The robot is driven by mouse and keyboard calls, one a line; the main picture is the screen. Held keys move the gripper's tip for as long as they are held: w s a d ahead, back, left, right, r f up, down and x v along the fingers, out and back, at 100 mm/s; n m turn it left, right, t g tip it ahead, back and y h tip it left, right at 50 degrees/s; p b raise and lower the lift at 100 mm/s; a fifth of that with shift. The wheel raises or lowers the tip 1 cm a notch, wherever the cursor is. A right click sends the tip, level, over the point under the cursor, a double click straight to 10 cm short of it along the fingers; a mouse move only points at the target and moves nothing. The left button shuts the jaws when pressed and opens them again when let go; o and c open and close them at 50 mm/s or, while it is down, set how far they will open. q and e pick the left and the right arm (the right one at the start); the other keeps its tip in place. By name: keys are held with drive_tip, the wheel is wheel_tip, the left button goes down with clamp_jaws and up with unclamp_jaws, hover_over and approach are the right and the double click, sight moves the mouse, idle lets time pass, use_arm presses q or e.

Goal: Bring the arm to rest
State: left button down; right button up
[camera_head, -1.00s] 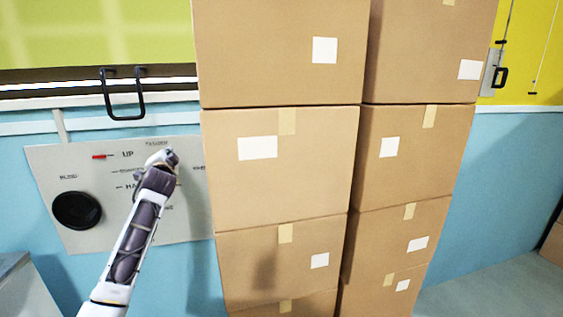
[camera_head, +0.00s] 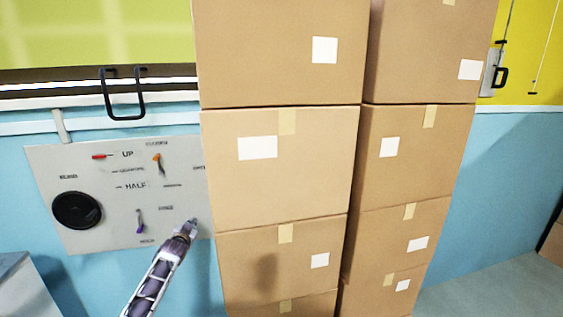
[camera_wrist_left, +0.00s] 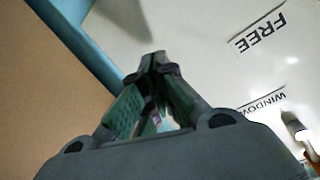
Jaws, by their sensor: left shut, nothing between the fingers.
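My left arm comes up from the bottom of the head view, and its left gripper (camera_head: 190,226) is near the lower right part of a pale control panel (camera_head: 100,235). In the left wrist view the left gripper (camera_wrist_left: 157,62) has its fingertips together with nothing between them. The panel also shows in the left wrist view (camera_wrist_left: 215,45), with the words FREE and WINDOW. On the panel are a red lever (camera_head: 99,157), an orange lever (camera_head: 157,158), a purple lever (camera_head: 140,221) and a black round knob (camera_head: 77,210). My right gripper is out of view.
Stacked cardboard boxes (camera_head: 270,180) stand just right of the panel, close to the left gripper. A black handle (camera_head: 123,95) hangs above the panel. A grey surface (camera_head: 25,285) is at the lower left. Open floor (camera_head: 490,290) shows at the lower right.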

use_arm(q)
drive_tip(key=s+d+f+g, duration=0.15)
drive_tip(key=s+f, duration=0.45)
drive_tip(key=f, duration=0.7)
drive_tip(key=s+d+f+g, duration=0.15)
drive_tip(key=s+f, duration=0.35)
drive_tip(key=f, duration=0.8)
drive_tip(key=s+d+f+n+g+h, duration=0.15)
drive_tip(key=s+f+g, duration=0.25)
drive_tip(key=s+f, duration=1.5)
drive_tip(key=s+d+f+g, duration=0.2)
drive_tip(key=s+f, duration=0.5)
drive_tip(key=s, duration=0.5)
drive_tip(key=s+d+f+g, duration=0.2)
drive_tip(key=s+f, duration=0.4)
drive_tip(key=s, duration=0.5)
drive_tip(key=s+d+f+g, duration=0.1)
drive_tip(key=s+f, duration=0.1)
drive_tip(key=s, duration=1.1)
drive_tip(key=s+d+f+g, duration=0.1)
drive_tip(key=s+f+g, duration=0.1)
drive_tip(key=s, duration=1.2)
drive_tip(key=shift+s+d+f, duration=0.15)
drive_tip(key=shift+d+f, duration=0.25)
drive_tip(key=shift+f, duration=0.15)
